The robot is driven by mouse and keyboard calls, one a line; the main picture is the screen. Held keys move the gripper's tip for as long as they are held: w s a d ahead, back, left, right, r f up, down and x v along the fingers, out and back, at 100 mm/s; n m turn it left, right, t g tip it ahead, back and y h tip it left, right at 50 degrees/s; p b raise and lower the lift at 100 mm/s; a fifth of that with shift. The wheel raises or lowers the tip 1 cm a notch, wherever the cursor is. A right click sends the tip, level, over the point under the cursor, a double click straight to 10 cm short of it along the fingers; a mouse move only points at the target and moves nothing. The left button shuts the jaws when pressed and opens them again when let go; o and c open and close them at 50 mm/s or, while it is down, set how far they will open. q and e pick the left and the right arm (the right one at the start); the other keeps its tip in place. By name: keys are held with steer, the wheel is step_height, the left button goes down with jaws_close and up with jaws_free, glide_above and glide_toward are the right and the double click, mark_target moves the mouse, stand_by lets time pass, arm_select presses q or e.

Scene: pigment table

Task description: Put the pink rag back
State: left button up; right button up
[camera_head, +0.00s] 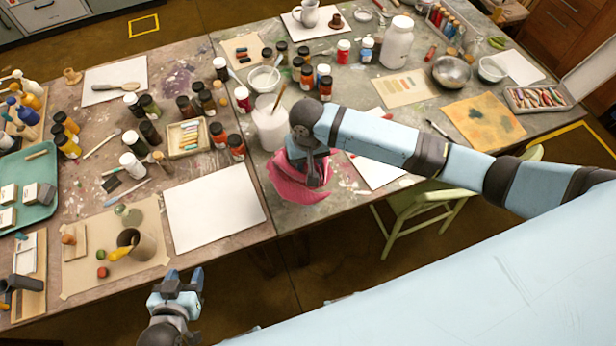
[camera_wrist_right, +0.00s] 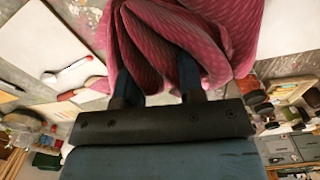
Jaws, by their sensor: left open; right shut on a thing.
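The pink rag (camera_head: 290,186) is bunched under my right gripper (camera_head: 309,176), at the near edge of the right-hand table in the head view. In the right wrist view the rag (camera_wrist_right: 190,35) hangs in folds between and around the two fingers of my right gripper (camera_wrist_right: 160,85), which is shut on it. I cannot tell whether the rag's underside touches the table. My left gripper (camera_head: 180,283) is open and empty, in front of the left table's near edge.
A white container with brushes (camera_head: 270,128) stands just behind the rag. White sheets lie left (camera_head: 214,205) and right (camera_head: 377,171) of it. Several paint bottles crowd the back. A green chair (camera_head: 425,205) stands at the table's front.

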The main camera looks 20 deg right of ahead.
step_height(320, 180, down, 9)
steer(key=shift+f, duration=0.1)
stand_by(0.3)
steer(key=shift+f, duration=0.1)
steer(key=o, duration=0.8)
